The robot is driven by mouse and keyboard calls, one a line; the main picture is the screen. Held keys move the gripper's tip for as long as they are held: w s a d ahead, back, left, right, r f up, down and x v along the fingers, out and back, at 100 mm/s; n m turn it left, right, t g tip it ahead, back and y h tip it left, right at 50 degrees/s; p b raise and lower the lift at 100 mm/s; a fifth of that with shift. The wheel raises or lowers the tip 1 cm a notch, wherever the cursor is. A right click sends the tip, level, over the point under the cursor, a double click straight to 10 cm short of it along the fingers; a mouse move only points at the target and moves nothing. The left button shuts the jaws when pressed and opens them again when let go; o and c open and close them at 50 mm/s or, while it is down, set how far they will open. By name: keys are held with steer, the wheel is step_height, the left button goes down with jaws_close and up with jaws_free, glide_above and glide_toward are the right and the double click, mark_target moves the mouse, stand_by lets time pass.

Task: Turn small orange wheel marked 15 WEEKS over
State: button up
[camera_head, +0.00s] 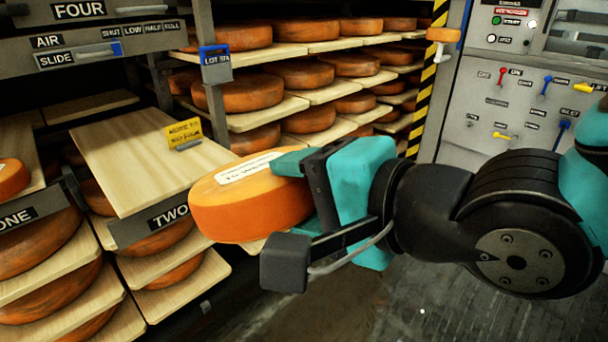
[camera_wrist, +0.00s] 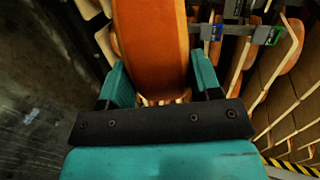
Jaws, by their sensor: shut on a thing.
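My gripper (camera_head: 300,180) is shut on an orange cheese wheel (camera_head: 245,212), with its jaws on the wheel's right part. The wheel is held in the air in front of the shelves, nearly flat and slightly tilted. A white label with dark print lies on its upper face; the print is too small to read. In the wrist view the orange wheel (camera_wrist: 155,45) stands between the two teal fingers of my gripper (camera_wrist: 158,85). Its underside is hidden in the head view.
A bare wooden board (camera_head: 140,160) marked TWO, with a yellow card (camera_head: 184,134), lies left of the held wheel. Shelves of large wheels (camera_head: 252,92) stand behind. Another orange wheel (camera_head: 12,178) sits at the left edge. A control panel (camera_head: 520,110) stands right.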

steer(key=shift+w+a+r+g+h+p, duration=0.15)
steer(key=shift+r+g+h+p, duration=0.5)
steer(key=shift+p, duration=2.3)
steer(key=h+p, duration=0.1)
steer(key=p, duration=0.4)
steer(key=r+g+h+p, duration=0.1)
steer(key=p, duration=0.4)
steer(key=shift+w+a+r+p, duration=0.15)
steer(key=shift+w+a+p, duration=0.1)
steer(key=shift+a+p, duration=0.1)
steer(key=h+p, duration=0.1)
steer(key=p, duration=0.2)
steer(key=r+g+p, duration=0.1)
steer(key=p, duration=0.1)
steer(key=w+a+g+h+p, duration=0.1)
steer(key=p, duration=0.2)
steer(key=shift+a+r+h+p, duration=0.1)
steer(key=shift+r+h+p, duration=0.15)
steer(key=shift+h+p, duration=0.1)
steer(key=shift+w+a+r+g+h+p, duration=0.1)
steer(key=shift+a+g+h+p, duration=0.25)
steer(key=shift+p, duration=0.85)
steer(key=shift+p, duration=0.3)
